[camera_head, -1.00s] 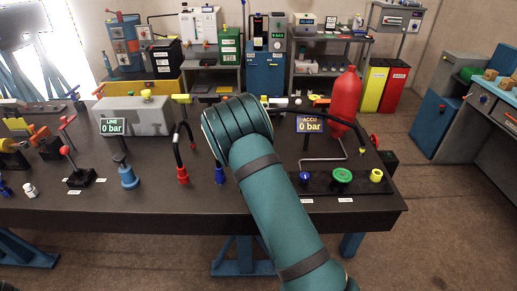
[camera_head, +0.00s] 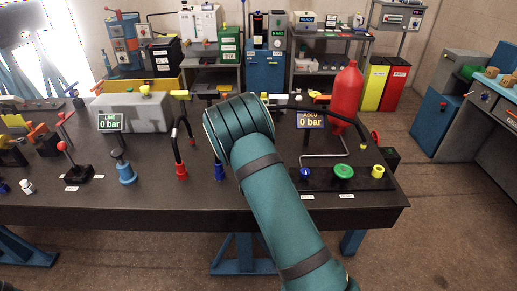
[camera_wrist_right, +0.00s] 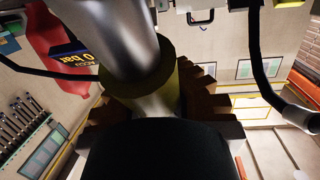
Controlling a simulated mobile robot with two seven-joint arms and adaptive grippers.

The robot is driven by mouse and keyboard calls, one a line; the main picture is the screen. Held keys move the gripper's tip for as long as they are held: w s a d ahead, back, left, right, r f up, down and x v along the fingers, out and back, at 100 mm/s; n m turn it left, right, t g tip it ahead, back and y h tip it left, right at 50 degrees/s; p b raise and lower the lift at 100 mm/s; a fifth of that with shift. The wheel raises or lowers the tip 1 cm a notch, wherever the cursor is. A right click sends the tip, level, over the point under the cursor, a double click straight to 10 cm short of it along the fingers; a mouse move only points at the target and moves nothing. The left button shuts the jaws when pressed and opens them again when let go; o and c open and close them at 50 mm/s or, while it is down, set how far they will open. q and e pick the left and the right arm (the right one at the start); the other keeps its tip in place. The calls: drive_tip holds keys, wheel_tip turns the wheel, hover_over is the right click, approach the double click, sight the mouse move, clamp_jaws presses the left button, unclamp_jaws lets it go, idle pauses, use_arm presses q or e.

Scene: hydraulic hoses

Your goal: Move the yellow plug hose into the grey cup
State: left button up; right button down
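My right arm fills the middle of the head view, and its teal wrist hides the gripper there. In the right wrist view my right gripper (camera_wrist_right: 163,107) has dark brown toothed jaws close on both sides of a yellow collar, which looks like the yellow plug (camera_wrist_right: 138,92). A thick silver cylinder (camera_wrist_right: 108,35) runs up from this collar. The jaws appear shut on it; the contact itself is partly hidden. My left gripper is not in view.
A red hose fitting (camera_head: 181,170) and a blue one (camera_head: 219,171) stand left of my arm. Blue, green (camera_head: 343,172) and yellow (camera_head: 377,171) round parts lie right of it. A red tank (camera_head: 346,95) and the ACCU sign (camera_head: 310,121) stand behind. The table's front strip (camera_head: 150,205) is clear.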

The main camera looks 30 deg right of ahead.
drive_tip(key=shift+a, duration=0.1)
drive_tip(key=shift+r+p, duration=0.3)
drive_tip(key=shift+r, duration=0.3)
idle(0.5)
drive_tip(key=shift+r+m+g+h+p, duration=0.1)
drive_tip(key=shift+m+g+h+p, duration=0.3)
drive_tip(key=shift+g+p, duration=0.25)
drive_tip(key=shift+a+m+g, duration=0.1)
drive_tip(key=shift+m+g, duration=0.2)
drive_tip(key=shift+g, duration=0.05)
drive_tip(key=shift+s+m+g+p, duration=0.2)
drive_tip(key=shift+m+g+p, duration=0.4)
drive_tip(key=shift+m+p, duration=0.15)
drive_tip(key=shift+m+g, duration=0.35)
drive_tip(key=shift+g, duration=0.05)
